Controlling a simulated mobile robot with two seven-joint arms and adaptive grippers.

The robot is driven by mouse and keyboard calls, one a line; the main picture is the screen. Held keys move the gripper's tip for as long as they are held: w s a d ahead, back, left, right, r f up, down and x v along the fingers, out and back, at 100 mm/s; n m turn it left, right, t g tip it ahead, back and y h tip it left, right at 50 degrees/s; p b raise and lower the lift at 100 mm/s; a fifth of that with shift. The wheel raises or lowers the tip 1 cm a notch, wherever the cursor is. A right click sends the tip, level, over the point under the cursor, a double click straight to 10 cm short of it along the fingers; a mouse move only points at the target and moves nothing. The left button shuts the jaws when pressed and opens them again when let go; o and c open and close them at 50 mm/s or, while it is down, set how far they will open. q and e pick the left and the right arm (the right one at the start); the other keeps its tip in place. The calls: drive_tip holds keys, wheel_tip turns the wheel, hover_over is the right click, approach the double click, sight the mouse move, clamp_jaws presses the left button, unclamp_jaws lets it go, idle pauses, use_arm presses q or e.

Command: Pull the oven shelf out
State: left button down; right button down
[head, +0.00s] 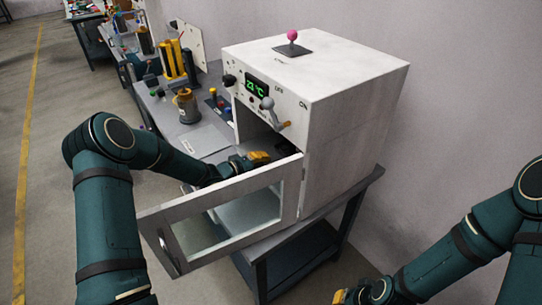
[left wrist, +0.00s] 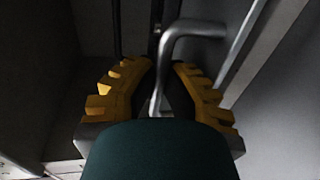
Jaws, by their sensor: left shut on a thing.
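The white oven (head: 350,120) stands on a grey bench with its windowed door (head: 291,190) swung open. My left arm reaches over the door, and my left gripper (head: 256,160) is inside the dark oven opening. In the left wrist view its yellow fingers (left wrist: 160,75) are closed around a bent grey metal handle (left wrist: 188,29) of the oven shelf. The shelf itself is mostly hidden by the gripper, door and shadow. My right gripper (head: 350,296) is at the bottom edge of the head view, away from the oven, partly cut off; its jaws are unclear.
The open door, with its metal handle (head: 168,250), lies below and in front of my left forearm. A grey lever (head: 270,108) sits on the oven front, and a pink-knobbed stick (head: 292,36) on top. Tools and a brown-yellow container (head: 187,107) crowd the bench to the left.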

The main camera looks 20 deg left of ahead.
use_arm(q)
drive_tip(key=f+p+v, duration=0.2)
drive_tip(key=p+v, duration=0.2)
drive_tip(key=v, duration=0.9)
drive_tip(key=shift+s+a+f, duration=0.25)
drive_tip(key=shift+s+a, duration=0.1)
drive_tip(key=shift+s, duration=0.2)
drive_tip(key=c, duration=1.3)
unclamp_jaws()
drive_tip(key=v, duration=1.2)
